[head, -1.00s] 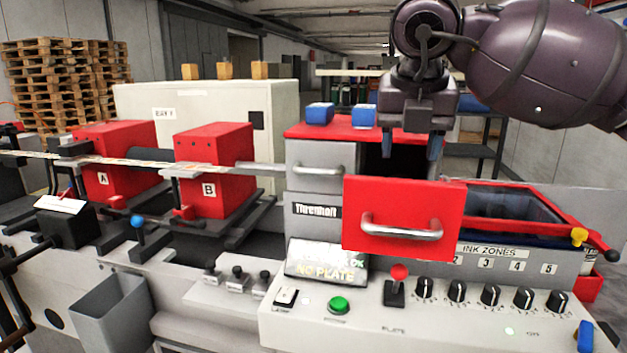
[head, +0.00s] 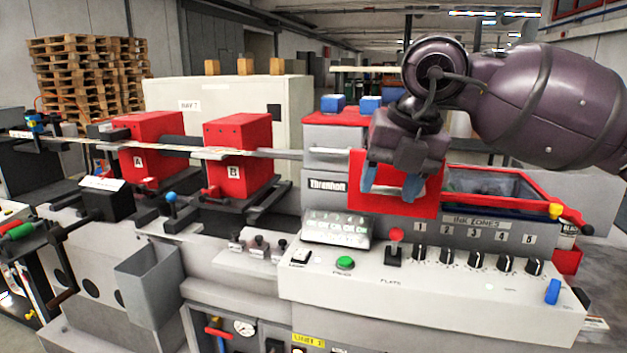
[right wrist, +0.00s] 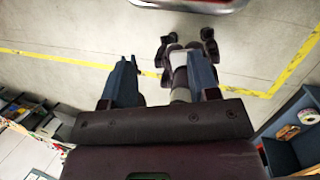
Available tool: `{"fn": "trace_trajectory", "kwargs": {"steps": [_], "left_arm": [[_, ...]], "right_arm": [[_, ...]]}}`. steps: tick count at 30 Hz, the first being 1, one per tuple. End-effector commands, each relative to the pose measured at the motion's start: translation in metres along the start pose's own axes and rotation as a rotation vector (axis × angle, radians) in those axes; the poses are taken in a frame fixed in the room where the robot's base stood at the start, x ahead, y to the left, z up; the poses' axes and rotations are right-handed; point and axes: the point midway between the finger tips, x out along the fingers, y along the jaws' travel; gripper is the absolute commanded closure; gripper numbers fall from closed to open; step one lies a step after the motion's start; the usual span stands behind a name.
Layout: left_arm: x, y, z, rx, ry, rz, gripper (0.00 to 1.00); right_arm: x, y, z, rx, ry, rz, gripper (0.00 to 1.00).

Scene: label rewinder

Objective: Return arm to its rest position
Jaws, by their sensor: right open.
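My right gripper (head: 391,192) is open and empty, its blue fingers pointing down in front of the red panel (head: 357,197) on the grey press unit. It hides much of that panel, including its handle. My purple right arm comes in from the right, above the machine. In the right wrist view the two fingers (right wrist: 162,85) stand apart with nothing gripped between them. A red edge (right wrist: 190,4) shows at the top of that view, apart from the fingertips. My left gripper is not in view.
The control panel with a green button (head: 345,263), a red-topped lever (head: 396,236) and several black knobs lies below the gripper. An open red-rimmed ink tray (head: 500,183) is at right. Red units A (head: 150,140) and B (head: 240,150) stand left.

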Motion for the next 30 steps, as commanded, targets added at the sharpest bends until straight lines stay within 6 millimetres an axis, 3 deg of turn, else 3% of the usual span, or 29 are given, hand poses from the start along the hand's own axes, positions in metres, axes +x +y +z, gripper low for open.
{"fn": "trace_trajectory", "kwargs": {"steps": [3,9,15,18,23,30], "left_arm": [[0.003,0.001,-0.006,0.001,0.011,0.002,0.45],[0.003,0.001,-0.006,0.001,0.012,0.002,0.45],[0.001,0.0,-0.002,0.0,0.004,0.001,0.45],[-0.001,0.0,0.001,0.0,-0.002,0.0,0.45],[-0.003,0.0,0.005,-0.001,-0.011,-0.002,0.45],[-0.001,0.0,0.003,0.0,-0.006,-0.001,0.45]], "right_arm": [[0.028,0.021,-0.023,-0.059,0.101,0.159,0.45],[0.059,0.066,-0.071,-0.118,0.282,0.541,0.45],[0.06,0.099,-0.107,-0.061,0.409,0.975,0.45],[0.053,0.107,-0.115,0.02,0.439,1.191,0.45],[0.04,0.106,-0.111,0.223,0.436,1.51,0.45],[0.039,0.066,-0.081,0.679,0.313,1.864,0.45]]}}
